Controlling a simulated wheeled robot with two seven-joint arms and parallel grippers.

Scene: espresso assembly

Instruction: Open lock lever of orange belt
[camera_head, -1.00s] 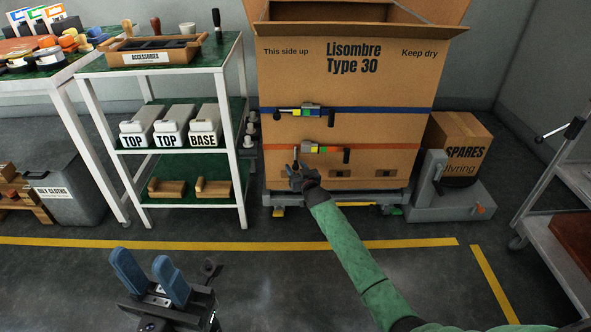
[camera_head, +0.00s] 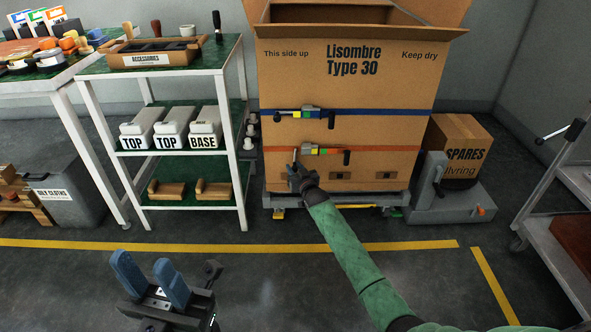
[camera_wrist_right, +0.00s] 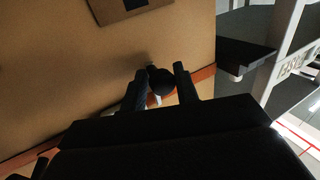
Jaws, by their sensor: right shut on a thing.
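The orange belt (camera_head: 372,148) runs around the lower part of the big cardboard box (camera_head: 350,95). Its buckle (camera_head: 320,150), with coloured parts, sits on the box front, left of middle. My right gripper (camera_head: 296,172) is at the buckle's left end, against the box front. In the right wrist view its two dark fingers (camera_wrist_right: 158,82) are on either side of a round black knob (camera_wrist_right: 161,81), shut on it, with the orange belt (camera_wrist_right: 203,74) behind. The rest of the lever is mostly hidden. My left gripper (camera_head: 143,265) is open and empty over the floor.
A blue belt (camera_head: 385,112) with its own buckle (camera_head: 305,113) runs just above. A shelf rack (camera_head: 240,150) stands left of the box, and a smaller spares box (camera_head: 455,140) stands right. The floor in front is clear.

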